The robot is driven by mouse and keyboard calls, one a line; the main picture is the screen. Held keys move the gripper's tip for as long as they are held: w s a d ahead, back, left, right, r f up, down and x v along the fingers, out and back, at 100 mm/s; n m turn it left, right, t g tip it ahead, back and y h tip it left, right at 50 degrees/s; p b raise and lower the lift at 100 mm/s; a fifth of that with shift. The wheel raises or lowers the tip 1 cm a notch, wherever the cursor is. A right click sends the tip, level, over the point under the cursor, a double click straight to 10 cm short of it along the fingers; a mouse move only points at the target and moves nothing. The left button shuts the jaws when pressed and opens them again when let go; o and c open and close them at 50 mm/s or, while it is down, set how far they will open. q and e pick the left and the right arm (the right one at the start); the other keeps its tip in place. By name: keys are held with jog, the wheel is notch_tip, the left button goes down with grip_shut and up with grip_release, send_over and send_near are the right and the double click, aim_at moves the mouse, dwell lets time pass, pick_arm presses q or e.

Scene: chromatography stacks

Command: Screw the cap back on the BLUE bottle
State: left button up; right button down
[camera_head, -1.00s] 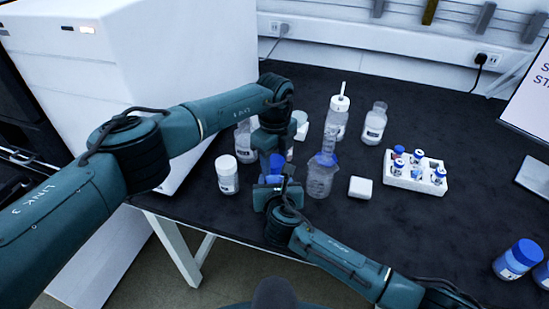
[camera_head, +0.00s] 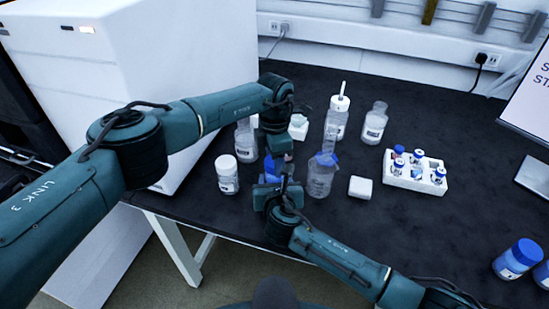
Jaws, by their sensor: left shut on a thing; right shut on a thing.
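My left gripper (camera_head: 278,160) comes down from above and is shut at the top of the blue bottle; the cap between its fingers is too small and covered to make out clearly. The blue bottle (camera_head: 267,171) shows only as a patch of blue just below the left gripper and above the right one. My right gripper (camera_head: 272,187) comes in from the front right and is shut on the bottle, close under the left gripper. Whether the cap sits level on the neck is hidden by the grippers.
A clear, blue-topped vessel (camera_head: 320,178) stands close right of the grippers. A white-capped jar (camera_head: 227,175) stands to their left. Behind are clear bottles (camera_head: 374,124).

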pick_arm(q)
jog(key=m, duration=0.6)
jog(key=shift+m, duration=0.3)
jog(key=o, duration=1.2)
jog(key=shift+c, duration=0.2)
notch_tip(320, 180, up, 12)
pick_arm(e)
jog(key=c, duration=0.6)
grip_release()
jog(key=shift+o, duration=0.2)
